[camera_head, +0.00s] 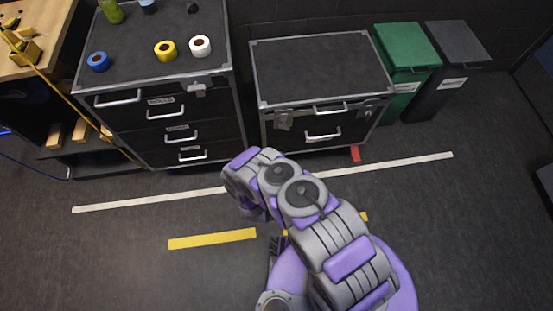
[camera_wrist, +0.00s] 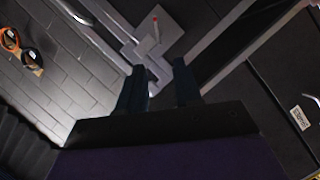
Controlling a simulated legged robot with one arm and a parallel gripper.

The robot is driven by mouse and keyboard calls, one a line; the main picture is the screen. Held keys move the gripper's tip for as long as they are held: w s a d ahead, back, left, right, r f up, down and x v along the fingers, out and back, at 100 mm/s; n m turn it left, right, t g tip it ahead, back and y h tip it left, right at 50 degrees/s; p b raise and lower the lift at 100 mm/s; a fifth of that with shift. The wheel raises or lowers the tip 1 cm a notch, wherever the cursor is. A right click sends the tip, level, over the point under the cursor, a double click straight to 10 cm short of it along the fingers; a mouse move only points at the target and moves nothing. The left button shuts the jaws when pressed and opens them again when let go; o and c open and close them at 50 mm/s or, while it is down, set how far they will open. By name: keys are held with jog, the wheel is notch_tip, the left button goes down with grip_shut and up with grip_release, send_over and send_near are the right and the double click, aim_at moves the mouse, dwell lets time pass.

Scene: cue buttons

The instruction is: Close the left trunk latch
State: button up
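The black trunk with silver edges (camera_head: 322,70) stands beyond my arm in the head view. Its left latch (camera_head: 284,122) is a small grey fitting on the upper front at the left; whether it is open or closed is too small to tell. In the wrist view, a light metal fitting (camera_wrist: 155,42) with a red-tipped part, apparently a latch, lies just beyond my gripper (camera_wrist: 159,76). The two dark fingers are apart with nothing clearly held between them. Contact with the fitting cannot be told. In the head view my arm hides the gripper.
A black drawer cabinet (camera_head: 170,121) with tape rolls on top stands left of the trunk. A green bin (camera_head: 407,52) and a dark bin (camera_head: 458,52) stand right. The floor (camera_head: 130,260) with white and yellow lines is clear in front.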

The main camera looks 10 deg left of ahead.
jog(key=shift+w, duration=0.3)
jog(key=shift+c, duration=1.2)
jog(key=w+d+m+g, duration=0.1)
jog(key=w, duration=0.1)
jog(key=w+d+m+g+h, duration=0.1)
jog(key=w, duration=0.1)
jog(key=w+d+f+m+g+h, duration=0.1)
jog(key=w+g, duration=0.1)
jog(key=shift+w+f, duration=0.1)
jog(key=shift+w, duration=0.25)
grip_shut()
jog(key=m+g+y+p, duration=0.2)
jog(key=m+g+y, duration=0.3)
jog(key=g, duration=0.4)
send_near(282, 127)
jog(key=shift+n+y, duration=0.4)
jog(key=shift+y, duration=0.1)
jog(key=b+x, duration=0.1)
jog(key=x, duration=0.1)
jog(key=d+b+x, duration=0.1)
jog(key=b+x, duration=0.1)
jog(key=x, duration=0.1)
jog(key=shift+w+f, duration=0.2)
jog(key=shift+s+a+f+b, duration=0.1)
jog(key=shift+a+f+b, duration=0.25)
jog(key=shift+f, duration=0.1)
